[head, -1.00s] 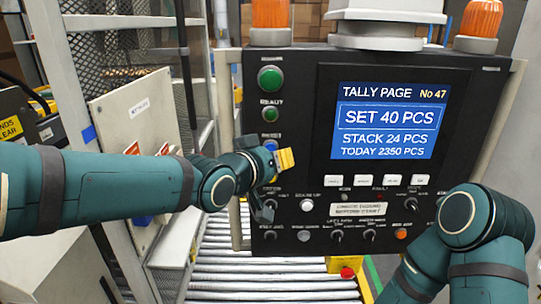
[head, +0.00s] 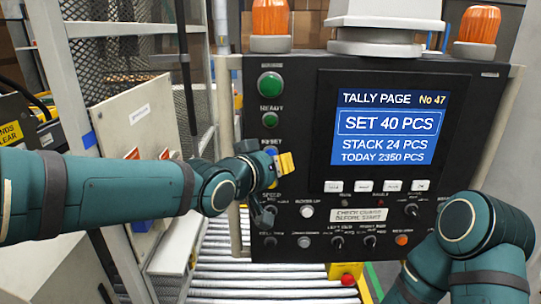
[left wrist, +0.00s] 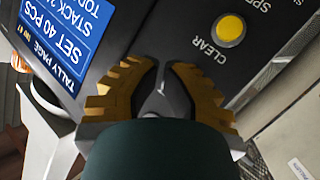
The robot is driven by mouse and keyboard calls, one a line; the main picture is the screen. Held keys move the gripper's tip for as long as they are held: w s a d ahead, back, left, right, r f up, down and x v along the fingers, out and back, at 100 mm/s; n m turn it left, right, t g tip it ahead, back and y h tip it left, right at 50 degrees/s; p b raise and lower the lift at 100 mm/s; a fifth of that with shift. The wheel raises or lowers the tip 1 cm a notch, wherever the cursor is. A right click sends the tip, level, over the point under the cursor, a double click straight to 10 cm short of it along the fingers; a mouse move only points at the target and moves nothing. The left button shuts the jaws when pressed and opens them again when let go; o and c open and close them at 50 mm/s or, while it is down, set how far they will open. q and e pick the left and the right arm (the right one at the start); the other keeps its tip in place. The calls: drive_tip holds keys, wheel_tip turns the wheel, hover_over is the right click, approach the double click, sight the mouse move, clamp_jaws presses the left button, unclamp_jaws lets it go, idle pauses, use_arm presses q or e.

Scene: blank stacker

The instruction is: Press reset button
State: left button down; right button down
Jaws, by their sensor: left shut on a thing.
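The dark control panel (head: 300,90) stands in front of me. A RESET label (head: 272,140) is on its left column, with part of a blue button (head: 270,150) showing just below. My left gripper (head: 280,170) is at this column and hides most of that button; I cannot tell whether it touches it. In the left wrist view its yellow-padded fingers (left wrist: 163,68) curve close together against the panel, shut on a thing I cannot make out. A yellow button (left wrist: 229,28) marked CLEAR is clear of the fingers. My right gripper is out of view.
Above RESET are two green buttons (head: 270,84). A tally screen (head: 388,126) and white keys (head: 364,186) lie to the right, with knobs and small lamps below. A red button on a yellow box (head: 347,280) and a roller conveyor (head: 255,288) are under the panel.

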use_arm(q)
drive_tip(key=shift+w, duration=0.1)
idle(0.5)
drive_tip(key=shift+w, duration=0.35)
drive_tip(key=shift+w, duration=0.4)
idle(0.6)
idle(0.4)
drive_tip(key=shift+s+b, duration=0.85)
